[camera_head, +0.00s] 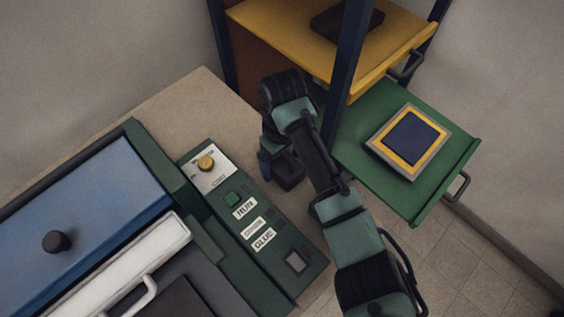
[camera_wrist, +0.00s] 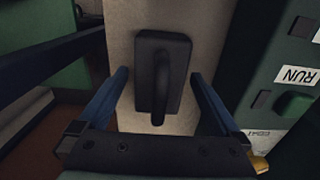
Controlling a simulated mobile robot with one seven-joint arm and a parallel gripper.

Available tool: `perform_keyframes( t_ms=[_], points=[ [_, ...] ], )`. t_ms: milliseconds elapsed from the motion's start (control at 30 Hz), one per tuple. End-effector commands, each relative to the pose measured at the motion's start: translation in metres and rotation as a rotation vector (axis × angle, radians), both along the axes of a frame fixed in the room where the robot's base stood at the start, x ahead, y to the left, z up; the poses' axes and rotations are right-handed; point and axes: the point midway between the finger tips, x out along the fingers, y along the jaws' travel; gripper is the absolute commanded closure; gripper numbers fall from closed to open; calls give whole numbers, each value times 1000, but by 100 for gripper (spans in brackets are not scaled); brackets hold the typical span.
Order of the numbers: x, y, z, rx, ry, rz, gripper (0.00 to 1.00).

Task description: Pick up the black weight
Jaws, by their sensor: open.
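The black weight (camera_wrist: 176,55), a dark block with a raised handle, sits on a beige surface in the middle of the wrist view. In the head view, a dark block (camera_head: 290,175) that appears to be the weight shows beside my gripper, partly hidden by my arm. My gripper (camera_wrist: 158,80) is open, its two blue fingers on either side of the weight, with gaps visible on both sides. The handle lies between the fingers, pointing toward the gripper's palm. In the head view my gripper (camera_head: 272,163) points down at the beige top, mostly hidden.
A green control panel (camera_head: 225,200) with a yellow knob and labels stands close beside the weight. A blue-lidded machine (camera_head: 90,210) is at left. A green drawer (camera_head: 410,200) holds a framed pad (camera_head: 412,140). A yellow shelf (camera_head: 285,35) carries a dark item (camera_head: 345,20); a blue post (camera_head: 347,75) stands near my arm.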

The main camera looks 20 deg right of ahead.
Motion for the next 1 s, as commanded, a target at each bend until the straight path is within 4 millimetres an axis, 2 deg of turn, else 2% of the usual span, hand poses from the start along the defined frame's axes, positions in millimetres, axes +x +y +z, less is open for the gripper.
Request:
perform_keyframes(
  t_ms=[100, 367, 900, 1000],
  points=[
    [0, 0, -12, 0, 1, 0, 0],
    [0, 0, -14, 0, -2, 0, 2],
    [0, 0, -13, 0, -2, 0, 99],
    [0, 0, -13, 0, -2, 0, 100]
  ],
)
